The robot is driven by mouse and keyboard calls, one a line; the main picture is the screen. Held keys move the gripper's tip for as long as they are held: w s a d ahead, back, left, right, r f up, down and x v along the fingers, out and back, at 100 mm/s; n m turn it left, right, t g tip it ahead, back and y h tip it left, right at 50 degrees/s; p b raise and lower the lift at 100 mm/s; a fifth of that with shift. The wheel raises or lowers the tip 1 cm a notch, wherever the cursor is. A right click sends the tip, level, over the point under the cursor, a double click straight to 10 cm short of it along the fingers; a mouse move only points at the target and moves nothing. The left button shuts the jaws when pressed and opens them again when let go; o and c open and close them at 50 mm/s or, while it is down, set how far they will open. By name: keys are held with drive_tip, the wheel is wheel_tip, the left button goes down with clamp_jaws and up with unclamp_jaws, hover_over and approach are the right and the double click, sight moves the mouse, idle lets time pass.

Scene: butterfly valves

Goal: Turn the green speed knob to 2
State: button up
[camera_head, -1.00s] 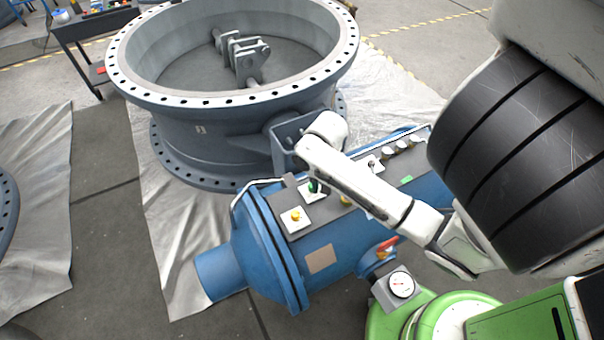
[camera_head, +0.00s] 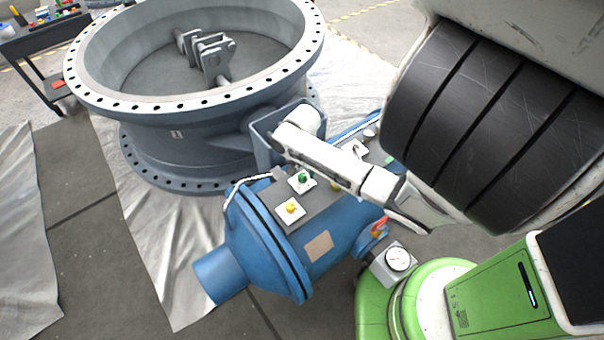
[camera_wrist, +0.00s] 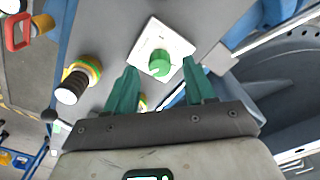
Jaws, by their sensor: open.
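The green knob (camera_head: 302,177) sits on a white square plate on the grey panel (camera_head: 283,206) of the blue cylindrical machine. In the wrist view the green knob (camera_wrist: 159,63) shows on its white plate (camera_wrist: 148,44), just beyond and between my fingertips. My gripper (camera_wrist: 160,80) is open, with its two green fingers apart and nothing between them. The fingers look apart from the knob; the exact gap is hard to tell. In the head view my arm hides part of the panel, and my fingers cannot be made out. The setting that the knob points to is not readable.
A large grey flanged valve ring (camera_head: 190,100) stands behind the blue machine (camera_head: 262,255).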

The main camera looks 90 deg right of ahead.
drive_tip(key=shift+f, duration=1)
clamp_jaws()
